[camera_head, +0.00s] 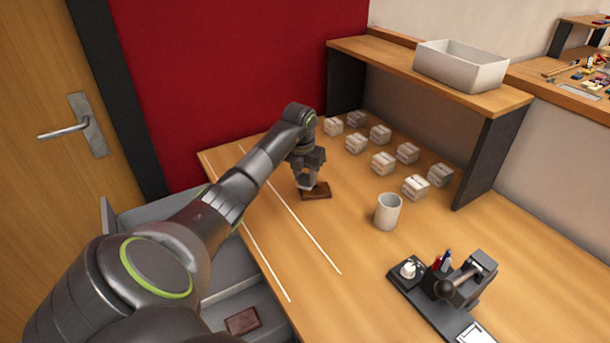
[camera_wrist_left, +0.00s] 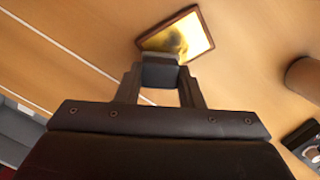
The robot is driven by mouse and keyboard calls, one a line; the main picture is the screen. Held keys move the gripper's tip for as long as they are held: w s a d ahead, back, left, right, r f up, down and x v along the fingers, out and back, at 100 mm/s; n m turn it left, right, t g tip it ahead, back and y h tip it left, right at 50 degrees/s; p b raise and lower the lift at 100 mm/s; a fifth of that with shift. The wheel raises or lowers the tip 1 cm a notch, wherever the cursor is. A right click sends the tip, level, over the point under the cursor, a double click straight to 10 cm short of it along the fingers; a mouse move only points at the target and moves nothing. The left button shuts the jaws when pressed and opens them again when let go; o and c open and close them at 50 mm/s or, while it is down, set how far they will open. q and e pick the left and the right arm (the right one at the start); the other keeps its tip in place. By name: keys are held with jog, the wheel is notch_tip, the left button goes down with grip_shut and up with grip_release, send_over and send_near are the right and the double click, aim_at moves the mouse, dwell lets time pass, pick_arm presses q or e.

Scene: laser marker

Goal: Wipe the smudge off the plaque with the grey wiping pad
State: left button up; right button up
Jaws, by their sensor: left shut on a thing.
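The plaque (camera_head: 319,192) lies on the table under my left gripper (camera_head: 306,180). In the left wrist view the plaque (camera_wrist_left: 200,36) has a brown wooden frame and a golden face. A dark smudge (camera_wrist_left: 174,42) shows on that face, near the pad. My left gripper (camera_wrist_left: 160,88) is shut on the grey wiping pad (camera_wrist_left: 160,75), which sits between its fingers at the plaque's near edge. I cannot tell whether the pad touches the plaque. My right gripper is not in view.
A white mug (camera_head: 388,212) stands to the right of the plaque. Several small pale boxes (camera_head: 383,162) stand behind it. A black marking machine (camera_head: 455,295) is at front right. A raised shelf (camera_head: 400,62) holds a white bin (camera_head: 460,68). Another brown piece (camera_head: 242,320) lies below the table's left edge.

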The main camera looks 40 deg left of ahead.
pick_arm(q)
jog(key=shift+f+b, duration=0.8)
jog(key=shift+f, duration=0.25)
jog(key=shift+w+d, duration=0.1)
